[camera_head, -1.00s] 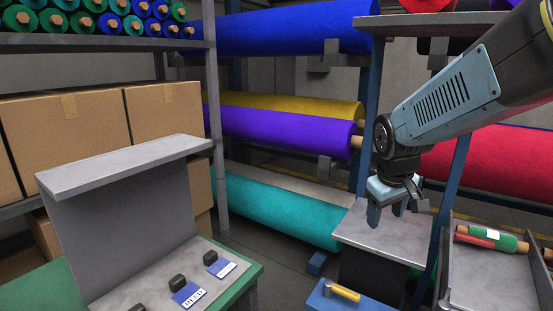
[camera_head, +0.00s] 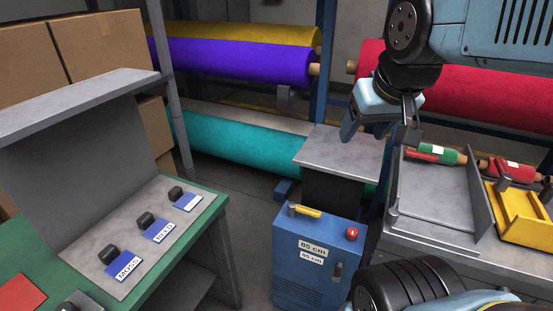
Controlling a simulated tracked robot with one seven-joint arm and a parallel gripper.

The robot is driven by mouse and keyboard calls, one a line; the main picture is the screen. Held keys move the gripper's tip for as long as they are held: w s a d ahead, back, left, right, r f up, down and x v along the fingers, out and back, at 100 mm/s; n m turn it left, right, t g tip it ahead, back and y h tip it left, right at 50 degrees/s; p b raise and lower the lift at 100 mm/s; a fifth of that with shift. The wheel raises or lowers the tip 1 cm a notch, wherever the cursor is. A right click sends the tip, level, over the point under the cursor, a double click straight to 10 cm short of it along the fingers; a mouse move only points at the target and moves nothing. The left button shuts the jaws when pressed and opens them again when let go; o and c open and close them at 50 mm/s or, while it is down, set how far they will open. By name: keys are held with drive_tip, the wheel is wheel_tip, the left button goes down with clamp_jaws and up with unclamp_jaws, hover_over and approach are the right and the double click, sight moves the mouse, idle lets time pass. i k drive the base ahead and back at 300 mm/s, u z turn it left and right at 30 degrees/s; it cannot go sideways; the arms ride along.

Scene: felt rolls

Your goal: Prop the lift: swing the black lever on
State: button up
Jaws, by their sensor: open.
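The lift is a blue cabinet (camera_head: 290,270) with a grey platform (camera_head: 338,150) behind it on a dark column. A small dark lever (camera_head: 338,272) sits on the cabinet's front, at the right; its exact setting is too small to tell. A yellow handle (camera_head: 306,211) lies along the top. My gripper (camera_head: 366,130) is open and empty, pointing down above the right part of the platform, well above the lever.
A green bench (camera_head: 205,225) with black knobs and name labels stands at left. At right, a grey tray (camera_head: 440,195), small felt rolls (camera_head: 437,153) and a yellow cradle (camera_head: 525,215) sit on a bench. Large rolls fill the racks behind. Floor between bench and cabinet is clear.

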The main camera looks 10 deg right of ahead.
sight(336, 276)
drive_tip(key=z, duration=0.05)
drive_tip(key=k, duration=1.3)
drive_tip(key=u, duration=0.05)
